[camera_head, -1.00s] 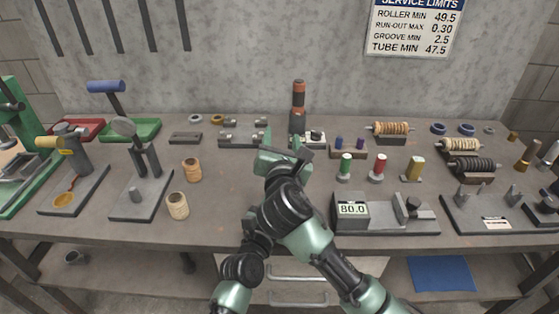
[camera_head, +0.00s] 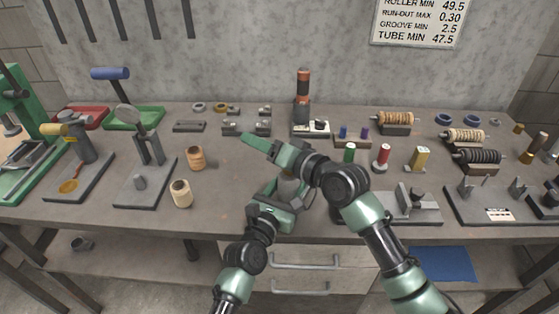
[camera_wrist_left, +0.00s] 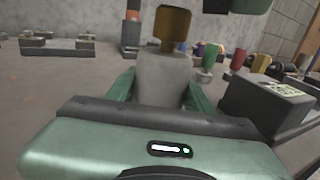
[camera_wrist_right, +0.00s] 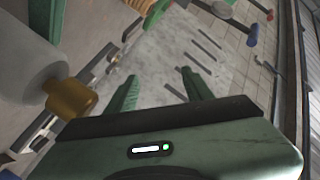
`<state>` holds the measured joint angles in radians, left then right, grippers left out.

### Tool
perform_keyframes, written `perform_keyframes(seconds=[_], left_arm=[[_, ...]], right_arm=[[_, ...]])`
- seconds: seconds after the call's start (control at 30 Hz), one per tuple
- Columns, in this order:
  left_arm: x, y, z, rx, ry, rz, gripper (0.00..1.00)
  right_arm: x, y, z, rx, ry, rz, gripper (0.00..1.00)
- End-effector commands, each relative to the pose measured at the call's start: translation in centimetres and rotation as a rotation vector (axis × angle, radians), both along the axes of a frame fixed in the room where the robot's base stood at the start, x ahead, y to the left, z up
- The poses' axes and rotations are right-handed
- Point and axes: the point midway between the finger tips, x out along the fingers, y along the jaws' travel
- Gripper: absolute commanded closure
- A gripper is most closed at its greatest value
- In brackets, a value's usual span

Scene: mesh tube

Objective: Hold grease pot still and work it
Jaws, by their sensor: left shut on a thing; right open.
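The grease pot, a grey cylinder with a brass-brown top, stands upright between the fingers of my left gripper (camera_wrist_left: 158,92). In the left wrist view the pot's grey body (camera_wrist_left: 163,75) and brass top (camera_wrist_left: 172,28) are clear. In the head view only a little of the grey pot (camera_head: 288,188) shows, partly hidden by my right arm. My left gripper (camera_head: 283,200) is shut on it near the bench's front middle. My right gripper (camera_head: 258,143) is open and empty, above and beyond the pot. The right wrist view shows its spread fingers (camera_wrist_right: 160,90), with the pot's brass top (camera_wrist_right: 70,98) to the left.
A gauge reading fixture (camera_head: 410,205) stands right of the grippers. Green (camera_head: 349,152), red (camera_head: 381,157) and yellow (camera_head: 419,159) pieces stand behind it. A dark post with an orange top (camera_head: 302,95) stands behind. Bench between rollers and grippers is clear.

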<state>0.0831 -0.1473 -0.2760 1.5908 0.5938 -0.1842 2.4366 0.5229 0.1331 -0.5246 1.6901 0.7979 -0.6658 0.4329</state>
Motion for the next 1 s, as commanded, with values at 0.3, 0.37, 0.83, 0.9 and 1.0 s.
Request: perform_keyframes(seconds=[0.3,0.37,0.83,0.9,1.0], left_arm=[[0.0,0.0,0.0,0.000,0.000,0.000,1.00],[0.0,0.0,0.0,0.000,0.000,0.000,1.00],[0.0,0.0,0.0,0.000,0.000,0.000,1.00],[0.0,0.0,0.0,0.000,0.000,0.000,1.00],[0.0,0.0,0.0,0.000,0.000,0.000,1.00]], right_arm=[[-1.7,-3.8,0.0,0.800,0.852,0.001,0.48],[-2.2,-4.9,-0.4,0.936,1.023,0.000,0.48],[-6.0,-14.1,-5.4,1.464,1.828,-0.085,0.48],[-5.8,-13.9,-5.5,1.474,1.845,-0.085,0.48],[-5.2,-12.9,-5.4,1.473,1.848,-0.085,0.48]])
